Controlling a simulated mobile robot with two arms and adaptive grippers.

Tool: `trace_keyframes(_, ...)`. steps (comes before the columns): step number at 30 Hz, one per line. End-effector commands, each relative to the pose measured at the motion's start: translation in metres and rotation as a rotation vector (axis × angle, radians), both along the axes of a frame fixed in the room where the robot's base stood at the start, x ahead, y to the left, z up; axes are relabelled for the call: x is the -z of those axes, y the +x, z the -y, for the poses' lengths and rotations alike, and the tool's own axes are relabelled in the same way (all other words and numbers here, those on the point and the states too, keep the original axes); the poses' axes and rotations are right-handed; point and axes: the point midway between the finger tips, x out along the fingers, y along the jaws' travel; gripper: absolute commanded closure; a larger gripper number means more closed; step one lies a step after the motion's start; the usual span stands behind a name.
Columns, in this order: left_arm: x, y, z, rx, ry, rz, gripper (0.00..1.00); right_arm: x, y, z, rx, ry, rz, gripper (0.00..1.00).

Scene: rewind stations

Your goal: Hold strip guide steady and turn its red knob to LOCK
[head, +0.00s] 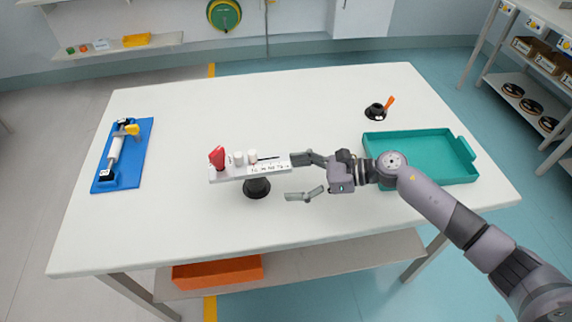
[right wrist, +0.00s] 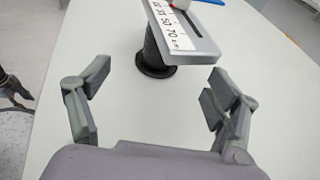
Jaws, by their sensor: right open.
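The strip guide (head: 250,168) is a light grey bar with a printed scale, standing on a black round base (head: 257,188) near the middle of the table. Its red knob (head: 217,158) rises at the bar's left end. White rollers (head: 245,158) sit along its top. My right gripper (head: 318,175) is open at the bar's right end, and I cannot tell whether a finger touches it. In the right wrist view the scale end of the guide (right wrist: 183,35) lies beyond the two spread fingers (right wrist: 155,88), with nothing between them. My left gripper is not in view.
A blue board (head: 142,160) with a white roller and yellow part lies at the table's left. A teal tray (head: 440,133) is at the right, partly behind my right arm. A black stand with an orange lever (head: 376,111) is behind it. The table's front is clear.

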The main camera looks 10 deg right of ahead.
Motion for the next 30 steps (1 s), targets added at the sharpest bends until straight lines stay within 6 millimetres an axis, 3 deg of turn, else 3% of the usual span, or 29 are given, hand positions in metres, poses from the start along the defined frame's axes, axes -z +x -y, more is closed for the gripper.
trace_keyframes(9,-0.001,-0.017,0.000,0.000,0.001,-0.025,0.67,0.005,0.004,-0.015,-0.006,-0.002,0.001,0.17)
trace_keyframes(18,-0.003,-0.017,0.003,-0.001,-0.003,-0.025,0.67,0.017,0.017,-0.056,-0.006,-0.002,0.002,0.17)
trace_keyframes(21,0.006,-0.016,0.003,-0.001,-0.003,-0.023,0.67,0.025,0.021,-0.068,-0.006,-0.003,0.004,0.17)
trace_keyframes(30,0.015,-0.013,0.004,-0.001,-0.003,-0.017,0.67,0.030,0.027,-0.089,-0.005,-0.004,0.002,0.17)
